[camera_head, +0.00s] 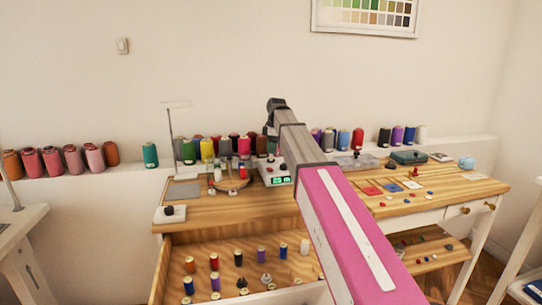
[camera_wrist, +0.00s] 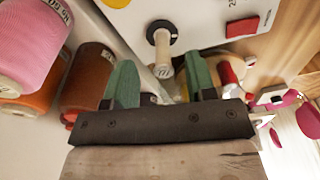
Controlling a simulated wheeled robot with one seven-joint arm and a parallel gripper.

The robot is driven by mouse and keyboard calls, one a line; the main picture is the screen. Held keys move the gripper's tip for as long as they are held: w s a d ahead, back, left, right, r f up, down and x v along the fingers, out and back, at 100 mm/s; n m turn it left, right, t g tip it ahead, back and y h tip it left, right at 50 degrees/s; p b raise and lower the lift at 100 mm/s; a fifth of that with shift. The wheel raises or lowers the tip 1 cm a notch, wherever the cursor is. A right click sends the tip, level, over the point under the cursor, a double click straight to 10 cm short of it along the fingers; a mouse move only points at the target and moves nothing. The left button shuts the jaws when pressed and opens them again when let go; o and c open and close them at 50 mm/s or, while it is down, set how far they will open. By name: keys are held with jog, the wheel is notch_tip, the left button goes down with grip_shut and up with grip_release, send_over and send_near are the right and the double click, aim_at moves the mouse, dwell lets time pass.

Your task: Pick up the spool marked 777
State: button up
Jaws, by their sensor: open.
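My gripper (camera_wrist: 160,66) is open in the wrist view, with its two green fingers apart and nothing clamped between them. A small pale spool-like piece (camera_wrist: 164,64) with a dark round top shows between and beyond the fingertips. Small dark marks (camera_wrist: 163,71) near its lower end are too small to read surely. In the head view my arm reaches over the table, and its gripper is mostly hidden. Several small spools stand in the open drawer, among them a purple one (camera_head: 261,254) and a white one (camera_head: 304,247). No number 777 is readable on any spool there.
Large thread cones line the back ledge, including a teal one (camera_head: 150,155). A device with a green display (camera_head: 280,180) stands on the wooden table (camera_head: 210,213). In the wrist view, pink (camera_wrist: 38,40) and brown (camera_wrist: 88,75) cones are close on the left.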

jog(key=f, duration=0.3)
jog(key=shift+s+a+f, duration=0.2)
jog(key=shift+a+f, duration=0.05)
jog(key=shift+f, duration=0.05)
grip_shut()
jog(key=shift+r, duration=0.2)
